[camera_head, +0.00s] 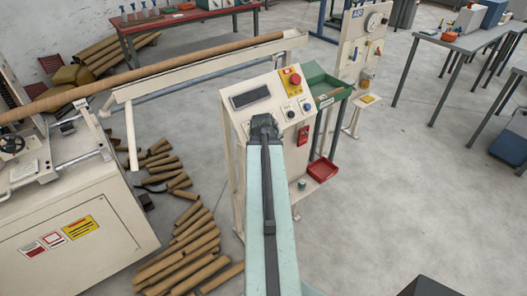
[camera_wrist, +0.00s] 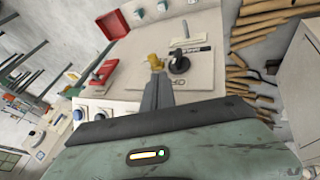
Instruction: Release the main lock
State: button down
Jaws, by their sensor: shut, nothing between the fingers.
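The pale control console (camera_head: 235,130) stands in the middle of the head view, with my arm reaching across its front. My gripper (camera_head: 264,122) is at the console and hides part of its face. In the wrist view my gripper (camera_wrist: 157,82) is shut and empty, with its dark fingertips just below a small yellow, brass-like piece (camera_wrist: 155,62), likely the lock. Whether they touch it I cannot tell. A round black switch (camera_wrist: 179,64) with a handle sits just right of that piece, on the pale panel (camera_wrist: 140,48). A black label (camera_wrist: 192,50) is above the switch.
A red device (camera_head: 303,134) is on the console's right side; it also shows in the wrist view (camera_wrist: 104,74). A red tray (camera_head: 322,170) sits below it. The emergency stop (camera_head: 295,79) is on top.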

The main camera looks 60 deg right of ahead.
jog(key=shift+w+d, duration=0.1)
jog(key=b+x, duration=0.8)
jog(key=x, duration=0.2)
jog(key=shift+b, duration=0.3)
jog(key=d, duration=0.1)
jog(key=s+d, duration=0.1)
jog(key=d, duration=0.2)
jog(key=shift+s+d, duration=0.3)
jog(key=p+v, duration=0.8)
jog(key=v, duration=0.2)
jog(key=shift+p, duration=0.35)
